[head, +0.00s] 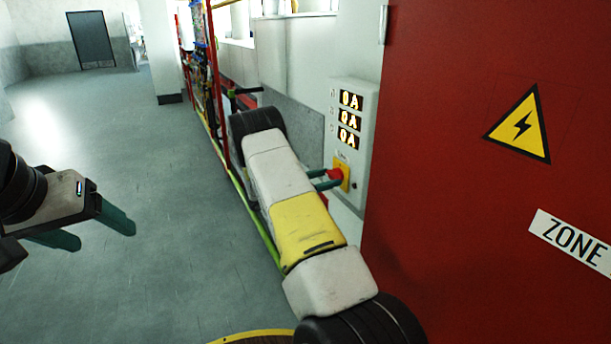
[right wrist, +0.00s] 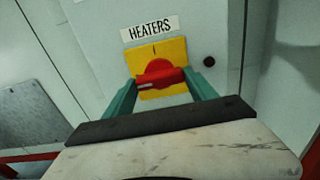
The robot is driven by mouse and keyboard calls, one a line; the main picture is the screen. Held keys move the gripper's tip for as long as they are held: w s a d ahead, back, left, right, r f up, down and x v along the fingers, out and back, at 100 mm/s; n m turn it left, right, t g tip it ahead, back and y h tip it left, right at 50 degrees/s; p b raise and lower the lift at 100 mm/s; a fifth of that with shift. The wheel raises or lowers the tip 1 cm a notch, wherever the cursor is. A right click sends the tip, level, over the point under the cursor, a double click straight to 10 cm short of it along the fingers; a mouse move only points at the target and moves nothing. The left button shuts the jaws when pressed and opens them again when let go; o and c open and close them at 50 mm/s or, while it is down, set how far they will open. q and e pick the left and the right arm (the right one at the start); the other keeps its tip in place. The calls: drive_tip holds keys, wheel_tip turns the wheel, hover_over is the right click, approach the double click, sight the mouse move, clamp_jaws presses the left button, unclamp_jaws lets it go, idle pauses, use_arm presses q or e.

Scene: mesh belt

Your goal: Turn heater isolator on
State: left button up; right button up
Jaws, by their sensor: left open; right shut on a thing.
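The heater isolator is a red rotary knob (right wrist: 159,74) on a yellow square plate (right wrist: 174,50), under a label reading HEATERS (right wrist: 150,29) in the right wrist view. Its red handle bar lies close to level, slightly tilted, with a small black mark above it on the plate. In the head view the red knob (head: 334,174) sits low on a pale wall panel (head: 362,110). My right gripper (right wrist: 160,84) is shut on the knob, one green finger at each end of the handle. My left gripper (head: 105,228) is open and empty at the left, far from the panel.
The panel has several lit displays (head: 350,118) reading 0A. A red door or cabinet (head: 450,200) with a yellow warning sign (head: 520,124) and a ZONE label (head: 572,241) stands close at the right. A red-framed rack (head: 205,75) stands behind my right arm. The floor (head: 150,150) at left is clear.

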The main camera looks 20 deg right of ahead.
drive_tip(key=shift+m, duration=0.3)
drive_tip(key=m, duration=0.3)
drive_tip(key=shift+m, duration=0.3)
drive_tip(key=m, duration=0.4)
drive_tip(key=shift+m, duration=0.3)
drive_tip(key=m, duration=0.4)
drive_tip(key=shift+m, duration=2.5)
drive_tip(key=o, duration=1.4)
drive_tip(key=shift+c, duration=0.2)
